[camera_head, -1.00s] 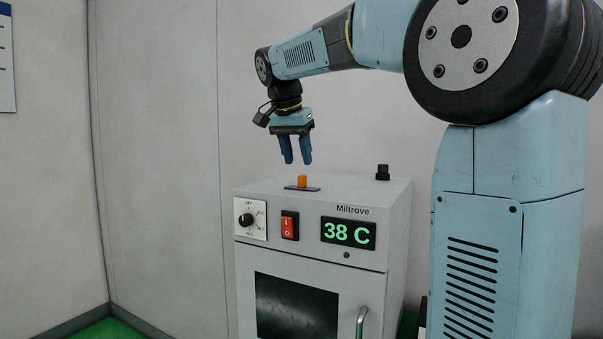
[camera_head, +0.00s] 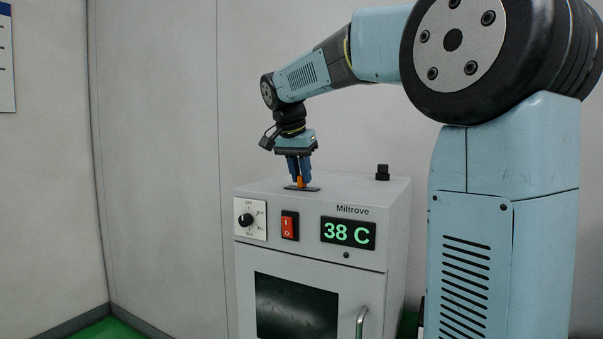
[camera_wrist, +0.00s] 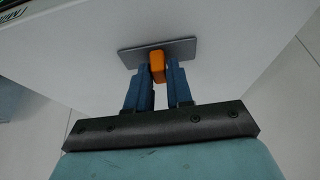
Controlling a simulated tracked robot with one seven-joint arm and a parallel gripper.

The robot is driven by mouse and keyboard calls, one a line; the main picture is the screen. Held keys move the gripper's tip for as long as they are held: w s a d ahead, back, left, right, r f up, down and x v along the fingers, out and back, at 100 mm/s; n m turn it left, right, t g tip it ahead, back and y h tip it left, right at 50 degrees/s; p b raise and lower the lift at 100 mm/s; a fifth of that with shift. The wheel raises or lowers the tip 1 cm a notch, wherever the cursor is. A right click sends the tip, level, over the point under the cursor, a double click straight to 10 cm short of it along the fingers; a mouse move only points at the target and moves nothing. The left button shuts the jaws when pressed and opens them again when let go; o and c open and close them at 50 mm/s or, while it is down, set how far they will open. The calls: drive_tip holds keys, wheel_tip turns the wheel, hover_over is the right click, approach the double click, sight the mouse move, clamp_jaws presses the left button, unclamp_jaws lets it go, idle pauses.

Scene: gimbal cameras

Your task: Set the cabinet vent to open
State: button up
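The cabinet (camera_head: 290,265) is a grey box marked Miltrove. On its top is a dark flat plate (camera_head: 312,189) with a small upright orange vent handle (camera_head: 301,182); in the wrist view the plate (camera_wrist: 184,47) and handle (camera_wrist: 157,67) show at the upper middle. My gripper (camera_head: 300,181) points down over the plate. In the wrist view its blue fingers (camera_wrist: 157,72) stand on either side of the handle, close against it with little or no gap. The fingers partly hide the handle in the head view.
The front panel has a black dial (camera_head: 246,220), a red rocker switch (camera_head: 289,225) and a display (camera_head: 348,233) reading 38 C. A black knob (camera_head: 382,172) stands at the back right of the top. Walls stand behind and to the left.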

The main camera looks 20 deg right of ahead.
clamp_jaws()
drive_tip(key=s+d, duration=0.4)
drive_tip(key=shift+s+d, duration=0.25)
drive_tip(key=shift+d, duration=0.05)
idle(0.3)
drive_tip(key=shift+o, duration=0.8)
unclamp_jaws()
drive_tip(key=shift+d, duration=0.1)
drive_tip(key=shift+o, duration=1.4)
drive_tip(key=v, duration=1.3)
drive_tip(key=shift+r, duration=0.3)
